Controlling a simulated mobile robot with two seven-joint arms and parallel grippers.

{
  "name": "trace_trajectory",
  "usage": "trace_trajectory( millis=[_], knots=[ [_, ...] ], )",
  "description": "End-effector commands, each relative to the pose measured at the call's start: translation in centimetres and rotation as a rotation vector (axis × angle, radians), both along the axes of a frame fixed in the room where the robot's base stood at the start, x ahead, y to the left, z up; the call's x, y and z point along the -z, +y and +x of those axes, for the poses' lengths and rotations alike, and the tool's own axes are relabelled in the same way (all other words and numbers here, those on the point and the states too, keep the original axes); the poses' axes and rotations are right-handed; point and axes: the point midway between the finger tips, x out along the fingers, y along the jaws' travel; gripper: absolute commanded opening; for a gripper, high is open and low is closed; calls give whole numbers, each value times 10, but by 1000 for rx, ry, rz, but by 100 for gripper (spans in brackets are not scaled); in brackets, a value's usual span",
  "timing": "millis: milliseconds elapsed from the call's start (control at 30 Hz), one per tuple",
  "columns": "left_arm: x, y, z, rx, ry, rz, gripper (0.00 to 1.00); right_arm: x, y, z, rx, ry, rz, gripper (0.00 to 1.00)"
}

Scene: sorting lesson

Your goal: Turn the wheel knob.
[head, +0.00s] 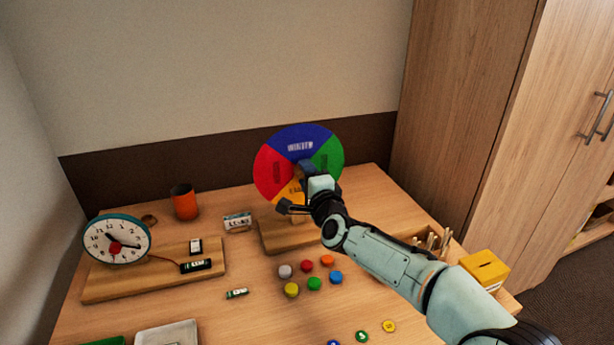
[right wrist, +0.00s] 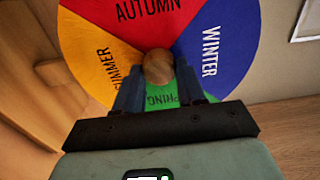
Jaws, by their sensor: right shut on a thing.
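The season wheel (head: 270,170) stands upright on a wooden base at the back of the table, with red, blue, green and yellow sectors. In the head view the blue sector is at the top. In the right wrist view the wheel (right wrist: 225,35) shows the words AUTUMN, WINTER, SPRING and SUMMER. The round wooden knob (right wrist: 159,66) is at its centre. My right gripper (right wrist: 160,85) is shut on the knob, one finger on each side. In the head view my right gripper (head: 306,172) covers the knob. My left gripper is not in view.
A clock (head: 117,240) on a wooden board (head: 150,284) and an orange cup (head: 184,202) stand to the left. Several coloured discs (head: 314,283) lie in front of the wheel. A yellow box (head: 484,268) is at the right, and a tray (head: 167,334) is at the front left.

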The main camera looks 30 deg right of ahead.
Motion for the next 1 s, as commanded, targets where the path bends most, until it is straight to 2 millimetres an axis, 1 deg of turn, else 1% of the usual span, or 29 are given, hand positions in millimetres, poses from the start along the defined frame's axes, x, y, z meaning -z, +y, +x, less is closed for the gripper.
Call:
trace_trajectory(
  millis=[100,133,200,467,567,633,767,1000],
  knots=[
    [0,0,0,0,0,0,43,1,0,0,-1,1,-1,9],
    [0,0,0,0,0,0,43,1,0,0,-1,1,-1,46],
    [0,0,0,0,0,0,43,1,0,0,-1,1,-1,64],
    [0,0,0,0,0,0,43,0,0,0,0,1,-1,64],
    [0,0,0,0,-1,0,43,0,1,-3,0,1,-2,64],
    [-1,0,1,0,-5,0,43,-1,2,-9,0,1,-4,64],
    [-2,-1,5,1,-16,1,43,-1,6,-27,0,2,-4,64],
    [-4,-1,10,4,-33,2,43,-1,19,-78,-1,1,-3,64]
  ],
)
